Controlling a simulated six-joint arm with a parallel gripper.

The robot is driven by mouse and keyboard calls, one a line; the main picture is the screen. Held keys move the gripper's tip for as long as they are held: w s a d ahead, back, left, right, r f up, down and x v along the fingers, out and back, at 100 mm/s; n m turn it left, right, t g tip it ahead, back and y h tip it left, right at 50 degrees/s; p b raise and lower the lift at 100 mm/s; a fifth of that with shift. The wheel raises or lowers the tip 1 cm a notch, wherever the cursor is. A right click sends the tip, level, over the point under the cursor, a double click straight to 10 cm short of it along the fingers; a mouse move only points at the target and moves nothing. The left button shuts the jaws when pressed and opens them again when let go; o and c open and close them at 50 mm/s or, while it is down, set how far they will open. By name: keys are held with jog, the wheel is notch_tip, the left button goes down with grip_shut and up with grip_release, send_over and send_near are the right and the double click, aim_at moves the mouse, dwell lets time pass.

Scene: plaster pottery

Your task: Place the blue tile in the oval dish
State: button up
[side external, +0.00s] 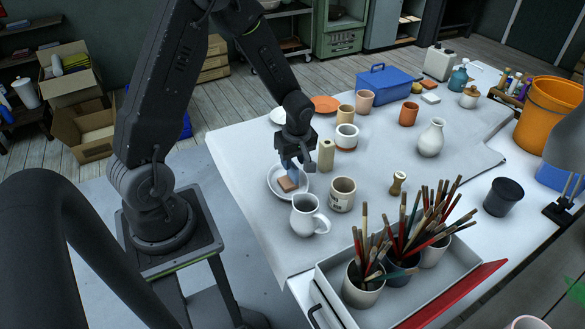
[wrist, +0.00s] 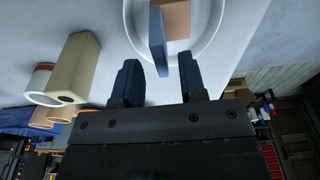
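The blue tile (wrist: 157,40) stands on edge beside a tan-orange block (wrist: 176,18) inside a white dish (wrist: 212,35), which looks like the oval dish. In the side view the dish (side external: 272,184) lies at the table's left edge, with the block (side external: 288,184) in it. My gripper (side external: 293,160) is directly above the dish, pointing down. In the wrist view my gripper (wrist: 159,64) is open, with the tile's near end between its fingers and a gap visible on both sides. The tile's contact with the dish is hard to tell.
A white jug (side external: 309,214) and a labelled mug (side external: 342,194) stand close in front of the dish. A beige square vase (side external: 326,157) stands just right of my gripper, also near it in the wrist view (wrist: 77,68). A brush tray (side external: 330,275) fills the front.

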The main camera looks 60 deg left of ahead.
jog(key=r, duration=0.4)
jog(key=d+r, duration=0.1)
jog(key=r, duration=0.2)
jog(key=s+d+r+m+t+h, duration=0.1)
jog(key=s+d+r+m+t, duration=0.1)
jog(key=s+d+r+m, duration=0.4)
jog(key=s+d+r+m+t, duration=0.3)
jog(key=s+d+r+m, duration=0.4)
jog(key=r+m, duration=0.5)
jog(key=shift+s+d+t+h, duration=0.3)
jog(key=shift+s+h, duration=0.1)
jog(key=shift+s, duration=0.25)
